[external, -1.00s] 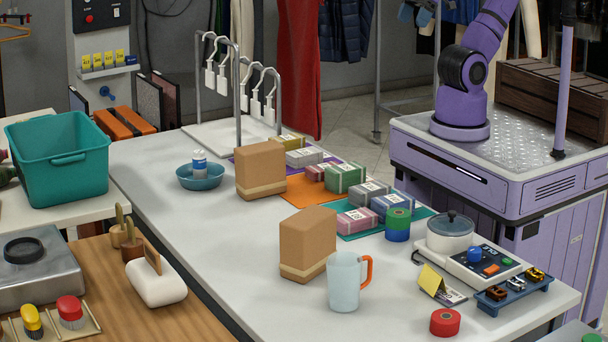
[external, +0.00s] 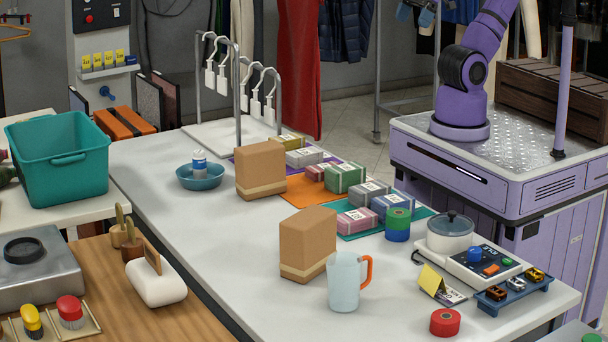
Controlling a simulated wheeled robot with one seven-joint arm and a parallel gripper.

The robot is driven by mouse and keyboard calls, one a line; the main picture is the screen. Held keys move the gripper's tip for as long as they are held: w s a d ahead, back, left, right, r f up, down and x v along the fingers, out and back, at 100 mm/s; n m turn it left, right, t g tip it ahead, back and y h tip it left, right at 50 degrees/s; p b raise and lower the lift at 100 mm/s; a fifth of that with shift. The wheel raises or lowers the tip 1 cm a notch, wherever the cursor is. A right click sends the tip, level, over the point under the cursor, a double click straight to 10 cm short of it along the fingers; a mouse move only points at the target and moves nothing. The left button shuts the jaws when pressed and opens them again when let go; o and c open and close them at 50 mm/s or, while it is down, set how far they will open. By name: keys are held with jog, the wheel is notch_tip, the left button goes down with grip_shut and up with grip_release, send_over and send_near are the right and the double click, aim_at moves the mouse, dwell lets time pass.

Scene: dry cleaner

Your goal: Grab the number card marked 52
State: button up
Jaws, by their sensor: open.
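No card with a readable 52 shows. Several white cards (external: 222,78) hang from hooks on the grey metal rack at the back of the counter; their faces are too small to read. Several small yellow cards (external: 97,62) stand in a row on a white wall ledge at the upper left; their marks are also too small to read. My purple arm rises from its base at the upper right and leaves the picture at the top. My gripper is out of view.
Brown boxes (external: 308,243), a mug (external: 344,283), wrapped parcels (external: 344,176), a blue bowl (external: 201,178) and a scale with a lidded pot (external: 450,236) stand on the white counter (external: 200,240). The counter's left front is clear.

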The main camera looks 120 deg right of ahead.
jog(key=shift+o, duration=0.5)
jog(key=w+a+g+y, duration=0.1)
jog(key=w+a, duration=0.3)
jog(key=w, duration=0.4)
jog(key=w+a+g, duration=0.1)
jog(key=w+a, duration=0.3)
jog(key=w, duration=0.4)
jog(key=w+a+f, duration=0.2)
jog(key=w+a, duration=0.4)
jog(key=m+g+h, duration=0.1)
jog(key=m+g, duration=0.1)
jog(key=g, duration=0.1)
send_over(442, 286)
jog(key=f, duration=3.5)
jog(key=shift+s+d+f, duration=0.1)
jog(key=shift+s+d, duration=0.15)
jog(key=shift+s, duration=0.05)
jog(key=shift+s+a+f, duration=0.1)
jog(key=shift+f, duration=0.55)
jog(key=f, duration=1)
jog(key=shift+d, duration=0.2)
jog(key=shift+r, duration=0.1)
jog(key=c, duration=0.8)
